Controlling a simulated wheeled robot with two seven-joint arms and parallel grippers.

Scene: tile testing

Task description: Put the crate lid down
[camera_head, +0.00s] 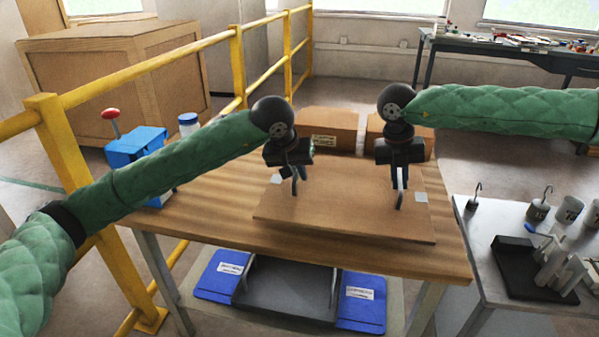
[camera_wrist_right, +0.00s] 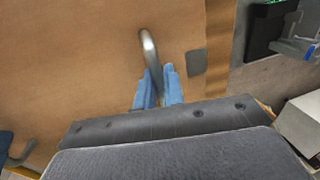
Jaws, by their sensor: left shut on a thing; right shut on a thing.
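The crate lid (camera_head: 345,215) is a flat brown board with metal handles and small grey patches. It is level over the wooden table (camera_head: 200,220), and I cannot tell whether it touches the tabletop. My left gripper (camera_head: 294,174) is shut on the lid's left handle. My right gripper (camera_head: 400,188) is shut on its right handle. In the right wrist view the blue fingers of the right gripper (camera_wrist_right: 158,90) close around the curved metal handle (camera_wrist_right: 149,48), with the lid (camera_wrist_right: 85,60) below. The left handle (camera_wrist_right: 22,153) shows at the lower left.
Cardboard boxes (camera_head: 325,130) stand behind the lid. A blue device with a red knob (camera_head: 135,150) and a bottle (camera_head: 188,125) are at the table's left. A metal table (camera_head: 500,265) with weights is close on the right. Blue-flapped crate (camera_head: 285,290) lies below. Yellow railing (camera_head: 165,65) runs left.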

